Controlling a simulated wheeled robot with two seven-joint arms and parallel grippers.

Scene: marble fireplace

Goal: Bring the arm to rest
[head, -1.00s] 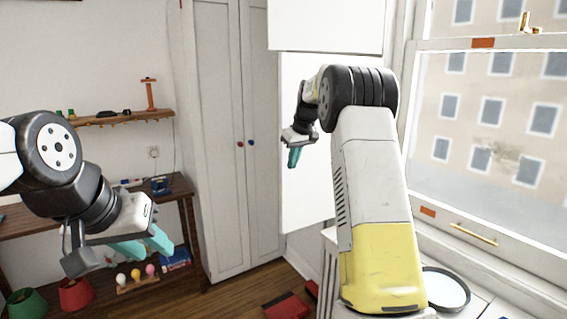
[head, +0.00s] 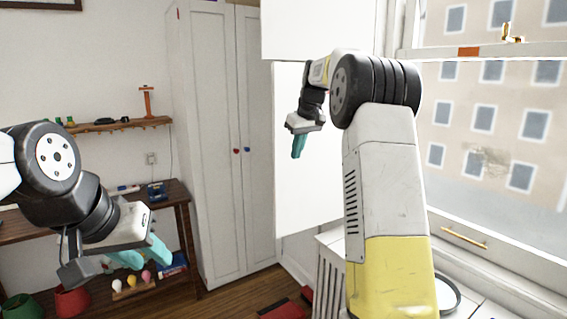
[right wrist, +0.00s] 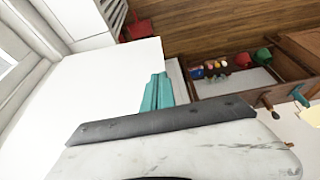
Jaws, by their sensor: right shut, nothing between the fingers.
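My right arm rises on the right side of the head view and bends over at the top. Its gripper (head: 298,148) hangs down with its teal fingers together, in front of a white panel. In the right wrist view the same teal fingers (right wrist: 157,92) lie side by side with nothing between them. My left gripper (head: 153,264) is at the lower left of the head view, pointing down and right. Its two teal fingers look apart, with nothing seen between them. Part of it is hidden by its own wrist.
A tall white cabinet (head: 215,150) stands behind, between my arms. A wooden table (head: 180,190) and a wall shelf (head: 120,124) are at the left. A window (head: 490,130) is at the right, above a white sill holding a round dark-rimmed object (head: 448,294). Red objects lie on the floor.

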